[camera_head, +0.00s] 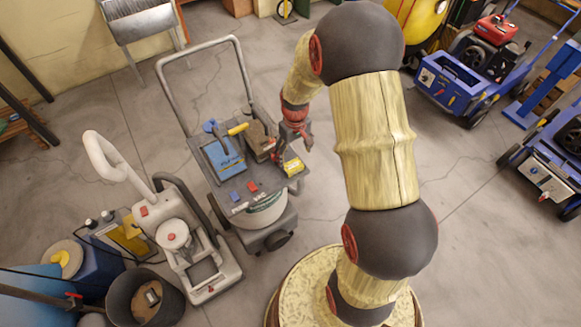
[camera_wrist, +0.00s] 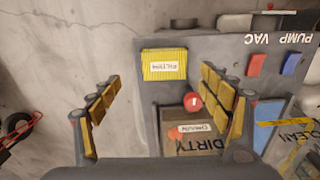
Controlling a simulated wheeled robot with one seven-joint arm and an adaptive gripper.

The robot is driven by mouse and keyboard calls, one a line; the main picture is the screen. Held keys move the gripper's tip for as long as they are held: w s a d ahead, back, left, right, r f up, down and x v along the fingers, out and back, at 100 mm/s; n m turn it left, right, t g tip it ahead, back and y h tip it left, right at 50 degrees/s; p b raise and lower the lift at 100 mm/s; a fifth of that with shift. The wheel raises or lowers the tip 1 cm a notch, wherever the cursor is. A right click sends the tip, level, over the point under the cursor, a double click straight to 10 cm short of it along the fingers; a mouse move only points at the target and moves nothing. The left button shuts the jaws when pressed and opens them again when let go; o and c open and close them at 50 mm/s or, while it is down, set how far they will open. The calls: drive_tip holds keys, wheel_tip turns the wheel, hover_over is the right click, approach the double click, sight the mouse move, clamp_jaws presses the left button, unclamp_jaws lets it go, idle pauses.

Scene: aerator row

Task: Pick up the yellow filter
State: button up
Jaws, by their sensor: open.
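The yellow filter (camera_head: 293,167) is a small ribbed block with a white label, lying at the right end of the grey machine's top. In the wrist view the filter (camera_wrist: 164,65) shows whole, with its label upside down. My gripper (camera_head: 291,147) hangs above that end of the machine, its fingers apart. In the wrist view the yellow-padded fingers of my gripper (camera_wrist: 160,100) are wide open, with nothing between the pads. The filter appears ahead of the fingertips and apart from them.
A compartment labelled DIRTY (camera_wrist: 200,144) with a red knob (camera_wrist: 192,102) lies beside the filter. Red (camera_head: 252,186) and blue (camera_head: 234,196) buttons sit on the machine's top. The machine's tall handle (camera_head: 160,85) rises behind. A grey upright machine (camera_head: 172,232) stands at left.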

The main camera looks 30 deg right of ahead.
sight(293, 165)
drive_tip(key=shift+s+a+f+b, duration=0.15)
drive_tip(key=shift+f+b, duration=0.5)
drive_tip(key=shift+f, duration=0.75)
drive_tip(key=shift+a+f+b, duration=0.15)
drive_tip(key=shift+f+b, duration=0.45)
drive_tip(key=shift+f, duration=0.75)
drive_tip(key=c, duration=0.3)
drive_tip(key=c, duration=0.7)
drive_tip(key=shift+c, duration=0.7)
drive_tip(key=shift+r, duration=0.1)
